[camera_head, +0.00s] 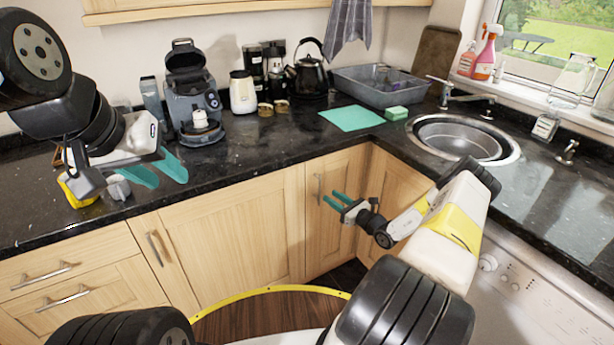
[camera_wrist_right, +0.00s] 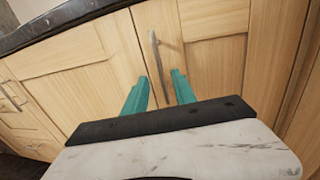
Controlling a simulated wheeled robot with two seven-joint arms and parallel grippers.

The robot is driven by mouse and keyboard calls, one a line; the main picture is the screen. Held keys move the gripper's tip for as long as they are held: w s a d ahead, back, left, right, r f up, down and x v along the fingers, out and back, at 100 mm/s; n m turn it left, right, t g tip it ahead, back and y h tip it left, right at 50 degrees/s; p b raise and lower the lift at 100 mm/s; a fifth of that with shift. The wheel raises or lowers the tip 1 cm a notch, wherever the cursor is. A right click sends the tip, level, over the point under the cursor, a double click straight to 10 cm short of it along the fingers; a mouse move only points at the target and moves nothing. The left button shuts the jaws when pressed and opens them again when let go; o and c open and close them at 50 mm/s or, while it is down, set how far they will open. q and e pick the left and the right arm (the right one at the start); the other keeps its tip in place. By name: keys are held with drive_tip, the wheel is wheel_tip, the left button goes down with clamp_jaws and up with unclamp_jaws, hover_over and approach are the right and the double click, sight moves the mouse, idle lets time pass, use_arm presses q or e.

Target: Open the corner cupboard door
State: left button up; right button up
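The corner cupboard door (camera_head: 328,236) is pale wood and looks shut in the inner corner under the dark worktop. It also shows in the right wrist view (camera_wrist_right: 212,62). Its slim metal handle (camera_head: 317,189) is upright near the door's left edge; in the right wrist view the handle (camera_wrist_right: 158,62) stands just beyond the fingertips. My right gripper (camera_head: 333,199) has teal fingers, which are apart and empty, in front of the door; the handle is not between them. My left gripper (camera_head: 160,173) is open and empty above the left worktop.
A yellow item (camera_head: 78,191) and a grey cup (camera_head: 118,187) are by my left gripper. A coffee machine (camera_head: 192,95), kettle (camera_head: 308,70) and grey basin (camera_head: 380,86) stand at the back. The sink (camera_head: 458,138) is at right. Floor before the door is clear.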

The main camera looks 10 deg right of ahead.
sight(320, 189)
drive_tip(key=x, duration=0.7)
drive_tip(key=shift+w+a, duration=0.2)
drive_tip(key=shift+w, duration=0.1)
clamp_jaws()
idle(1.1)
